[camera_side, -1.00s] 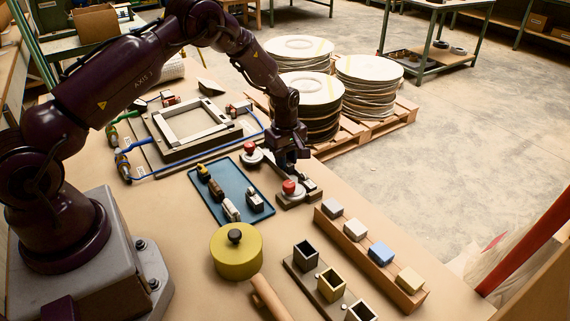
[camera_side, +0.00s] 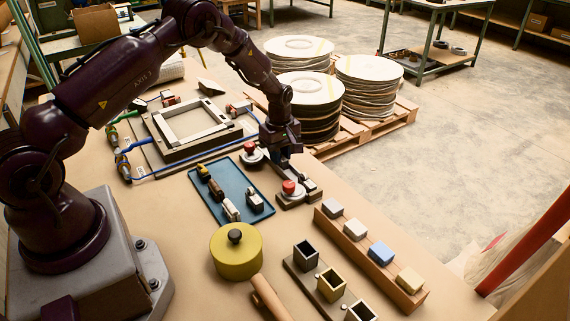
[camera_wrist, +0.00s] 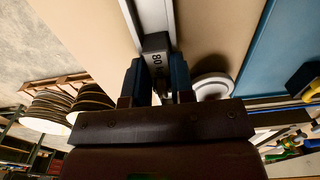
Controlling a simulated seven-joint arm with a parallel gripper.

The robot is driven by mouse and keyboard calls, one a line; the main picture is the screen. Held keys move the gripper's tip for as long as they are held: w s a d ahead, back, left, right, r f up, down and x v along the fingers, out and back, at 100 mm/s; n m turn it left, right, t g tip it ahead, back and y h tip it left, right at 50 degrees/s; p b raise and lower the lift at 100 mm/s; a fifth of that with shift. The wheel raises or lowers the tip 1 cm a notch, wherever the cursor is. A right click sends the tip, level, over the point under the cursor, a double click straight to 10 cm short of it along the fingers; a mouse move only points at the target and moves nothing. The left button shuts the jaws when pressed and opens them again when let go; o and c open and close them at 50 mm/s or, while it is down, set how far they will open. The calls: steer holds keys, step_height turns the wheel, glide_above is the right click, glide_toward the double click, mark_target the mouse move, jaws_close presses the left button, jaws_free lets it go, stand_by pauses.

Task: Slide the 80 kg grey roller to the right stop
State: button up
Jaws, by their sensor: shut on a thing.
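The grey roller (camera_wrist: 156,48), marked 80, sits on a pale straight rail (camera_wrist: 154,14) in the wrist view. My gripper (camera_wrist: 158,80) is shut on it, one blue finger on each side. The roller is mostly hidden behind my fingers there.
A blue tray (camera_side: 222,209) with small parts lies left of the rail. A wooden rack (camera_side: 350,243) with several blocks stands in front, near a yellow lidded pot (camera_side: 236,256). A frame fixture (camera_side: 190,133) is behind left. The table edge is close on the right.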

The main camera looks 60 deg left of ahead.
steer(key=shift+a, duration=0.1)
steer(key=shift+a, duration=1.1)
steer(key=shift+a, duration=0.1)
steer(key=shift+a, duration=1.1)
steer(key=shift+a, duration=0.85)
steer(key=o, duration=0.8)
steer(key=shift+c, duration=1.1)
